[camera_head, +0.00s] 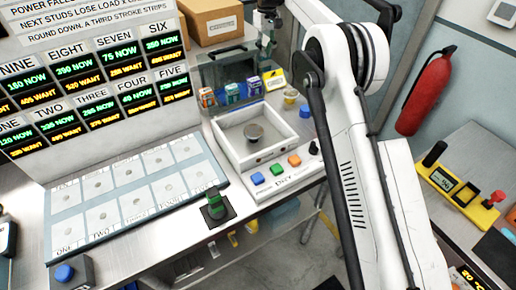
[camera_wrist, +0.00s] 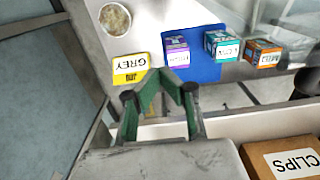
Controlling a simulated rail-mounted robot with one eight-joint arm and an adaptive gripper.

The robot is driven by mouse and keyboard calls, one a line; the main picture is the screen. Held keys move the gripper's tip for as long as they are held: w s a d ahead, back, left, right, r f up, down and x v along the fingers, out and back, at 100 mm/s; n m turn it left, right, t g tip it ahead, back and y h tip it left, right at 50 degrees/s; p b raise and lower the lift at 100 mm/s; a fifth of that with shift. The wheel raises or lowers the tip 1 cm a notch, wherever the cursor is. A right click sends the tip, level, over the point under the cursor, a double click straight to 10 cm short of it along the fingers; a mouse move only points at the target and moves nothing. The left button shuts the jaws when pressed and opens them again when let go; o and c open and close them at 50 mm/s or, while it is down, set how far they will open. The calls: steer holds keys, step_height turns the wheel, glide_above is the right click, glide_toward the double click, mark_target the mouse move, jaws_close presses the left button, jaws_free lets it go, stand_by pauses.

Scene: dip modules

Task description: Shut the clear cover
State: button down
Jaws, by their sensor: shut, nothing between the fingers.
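The clear cover (camera_head: 228,72) stands raised, tilted up at the back of the white square instrument (camera_head: 228,154). Its dark see-through panel shows in the head view. My gripper (camera_head: 268,42) is above and behind the right end of the cover, shut and empty. In the wrist view its green-padded fingers (camera_wrist: 163,82) come together in front of the small boxes. I cannot clearly make out the cover in the wrist view, nor tell whether the fingers touch it.
Small boxes, including purple (camera_wrist: 176,52), teal (camera_wrist: 221,45) and orange (camera_wrist: 262,53), stand near the instrument. A yellow GREY label (camera_wrist: 130,69) and a round cup (camera_wrist: 115,18) are close by. A CLIPS carton (camera_wrist: 284,160) stands behind. Coloured buttons (camera_head: 276,168) line the instrument's front.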

mark_target(251, 63)
stand_by(0.3)
steer(key=s+a+b, duration=0.2)
steer(key=s+a, duration=0.3)
steer(key=a, duration=0.2)
stand_by(1.2)
steer(key=shift+s+a, duration=0.15)
steer(key=shift+a, duration=0.1)
steer(key=shift+s+d+f+b, duration=0.1)
steer(key=shift+s+d+b, duration=0.65)
steer(key=shift+s, duration=0.25)
steer(key=shift+s+d+b, duration=0.65)
steer(key=shift+s+d, duration=0.15)
steer(key=shift+s, duration=0.15)
steer(key=s+d+b, duration=0.3)
steer(key=s+d, duration=0.4)
steer(key=s, duration=0.3)
